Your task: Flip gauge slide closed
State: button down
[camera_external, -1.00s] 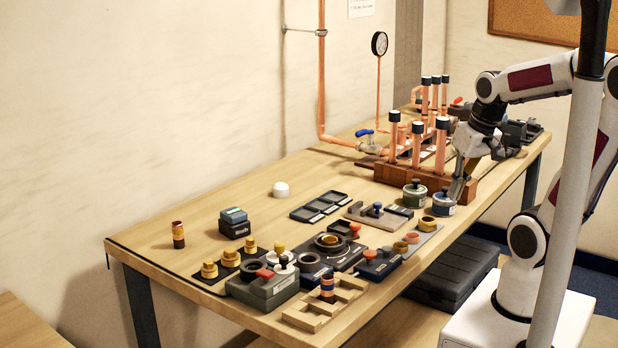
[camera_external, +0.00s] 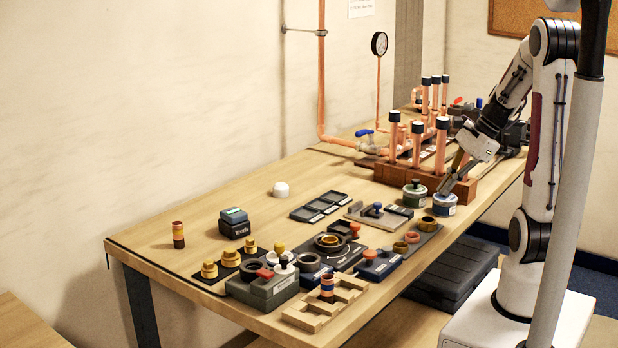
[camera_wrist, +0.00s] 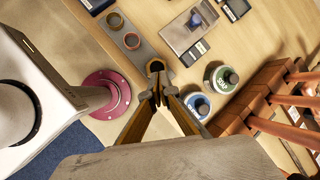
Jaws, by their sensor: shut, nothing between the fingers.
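The likely gauge slide is a light grey plate with a blue knob (camera_external: 376,209), on the table in front of the copper pipe rack. The plate also shows at the top of the wrist view (camera_wrist: 181,33), with a small dark block beside it. I cannot tell the slide's exact position. My gripper (camera_external: 447,190) is shut and empty, tilted downward beside the flux tins, to the right of the plate. In the wrist view its fingertips (camera_wrist: 157,82) meet near a dark ring (camera_wrist: 155,66) on a grey strip, apart from the blue knob.
A green-labelled tin (camera_external: 414,194) and a blue-labelled tin (camera_external: 444,204) stand near my gripper. The wooden rack (camera_external: 394,176) with upright copper pipes is behind them. Black trays (camera_external: 320,206) lie left of the plate. The left rear tabletop is mostly clear.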

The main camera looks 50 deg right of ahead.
jog(key=w+m, duration=0.1)
jog(key=m, duration=0.1)
jog(key=w+d+r+m+t, duration=0.1)
jog(key=w+m, duration=0.1)
jog(key=w+r+m+t, duration=0.1)
jog(key=m, duration=0.2)
jog(key=shift+w+d+r, duration=0.2)
jog(key=shift+w+r, duration=0.05)
jog(key=shift+w, duration=0.05)
jog(key=shift+f, duration=0.15)
jog(key=x, duration=1)
jog(key=shift+w+a, duration=0.4)
jog(key=shift+w, duration=0.05)
jog(key=shift+w+a+f, duration=0.1)
jog(key=shift+w+a, duration=0.25)
jog(key=shift+w, duration=0.3)
jog(key=shift+w+a+f, duration=0.1)
jog(key=shift+w+a, duration=0.2)
jog(key=shift+w, duration=0.35)
